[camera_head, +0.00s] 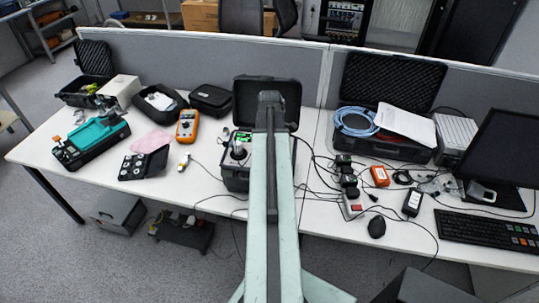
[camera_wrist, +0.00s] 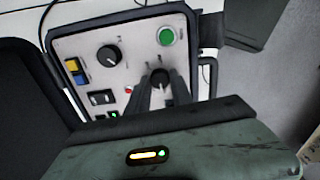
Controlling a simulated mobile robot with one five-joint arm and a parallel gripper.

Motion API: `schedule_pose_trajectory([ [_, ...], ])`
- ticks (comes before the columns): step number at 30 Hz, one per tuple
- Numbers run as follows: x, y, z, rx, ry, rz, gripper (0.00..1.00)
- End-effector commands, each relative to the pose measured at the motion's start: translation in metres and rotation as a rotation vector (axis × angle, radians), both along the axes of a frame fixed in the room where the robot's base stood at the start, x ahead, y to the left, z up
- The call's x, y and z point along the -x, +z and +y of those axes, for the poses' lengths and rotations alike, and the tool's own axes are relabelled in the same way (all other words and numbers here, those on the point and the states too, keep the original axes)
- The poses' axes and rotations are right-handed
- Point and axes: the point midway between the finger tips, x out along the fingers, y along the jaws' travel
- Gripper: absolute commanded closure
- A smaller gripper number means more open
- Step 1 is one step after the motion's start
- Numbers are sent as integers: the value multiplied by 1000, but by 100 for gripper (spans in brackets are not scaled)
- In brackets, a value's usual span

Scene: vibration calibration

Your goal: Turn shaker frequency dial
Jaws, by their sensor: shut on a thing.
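The shaker (camera_head: 236,174) is a black case with a light panel and an open lid, standing mid-table in the head view, partly hidden by my arm. In the wrist view its panel (camera_wrist: 77,45) fills the upper left. It has a large black dial (camera_wrist: 108,56), a green round button (camera_wrist: 166,36), and a smaller dark dial (camera_wrist: 160,76). My gripper (camera_wrist: 161,86) is shut on this smaller dial, with one finger on each side. The dial labels are too small to read. In the head view my fingertips are hidden.
Cables, an orange device (camera_head: 379,176) and a mouse (camera_head: 376,227) lie right. A partition (camera_head: 190,57) stands behind the table.

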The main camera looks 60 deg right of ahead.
Motion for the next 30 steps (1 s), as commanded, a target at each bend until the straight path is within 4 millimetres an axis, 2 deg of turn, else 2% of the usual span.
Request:
schedule_pose_trajectory([
  [30,-1,0,2,-3,-951,1,100],
])
